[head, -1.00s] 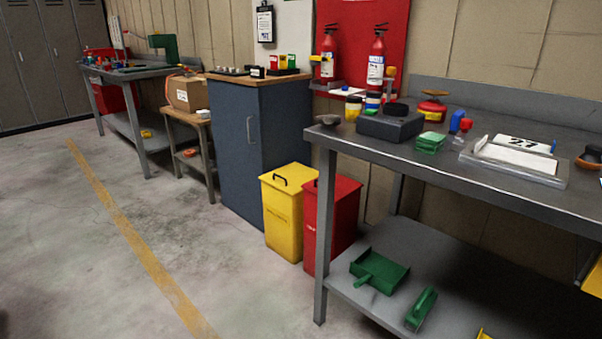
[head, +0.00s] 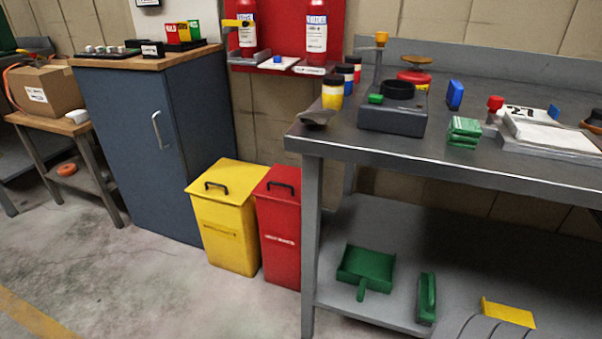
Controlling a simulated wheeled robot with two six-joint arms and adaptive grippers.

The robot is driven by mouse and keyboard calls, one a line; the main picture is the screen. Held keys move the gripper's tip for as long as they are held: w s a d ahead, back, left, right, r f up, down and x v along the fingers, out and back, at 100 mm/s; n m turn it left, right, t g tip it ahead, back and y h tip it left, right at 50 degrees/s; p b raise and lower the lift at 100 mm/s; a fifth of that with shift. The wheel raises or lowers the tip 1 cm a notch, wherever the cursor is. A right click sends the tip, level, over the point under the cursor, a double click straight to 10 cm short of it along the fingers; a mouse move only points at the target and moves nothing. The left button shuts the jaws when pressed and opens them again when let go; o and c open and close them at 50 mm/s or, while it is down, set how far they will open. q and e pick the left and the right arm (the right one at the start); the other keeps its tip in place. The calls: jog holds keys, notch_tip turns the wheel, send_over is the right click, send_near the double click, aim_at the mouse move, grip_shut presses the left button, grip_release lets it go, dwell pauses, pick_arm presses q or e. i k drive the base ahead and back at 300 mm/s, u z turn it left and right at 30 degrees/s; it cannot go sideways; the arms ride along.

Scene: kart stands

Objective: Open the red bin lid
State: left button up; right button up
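The red bin (head: 279,240) stands on the floor between the yellow bin and the workbench's left leg. Its red lid (head: 288,177) is shut and has a black handle (head: 282,187) on top. White lettering shows on its front. The bench leg stands close to its right side. Neither of my grippers is in the head view.
The yellow bin (head: 226,226), also lidded, stands just left of the red one. A blue cabinet (head: 158,150) stands behind and left. The workbench (head: 440,158) has a lower shelf (head: 392,297) holding a green dustpan (head: 366,266). Floor in front of the bins is clear.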

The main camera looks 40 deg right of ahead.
aim_at(288, 178)
jog(key=z, duration=0.7)
jog(key=i, duration=0.8)
jog(key=z, duration=0.9)
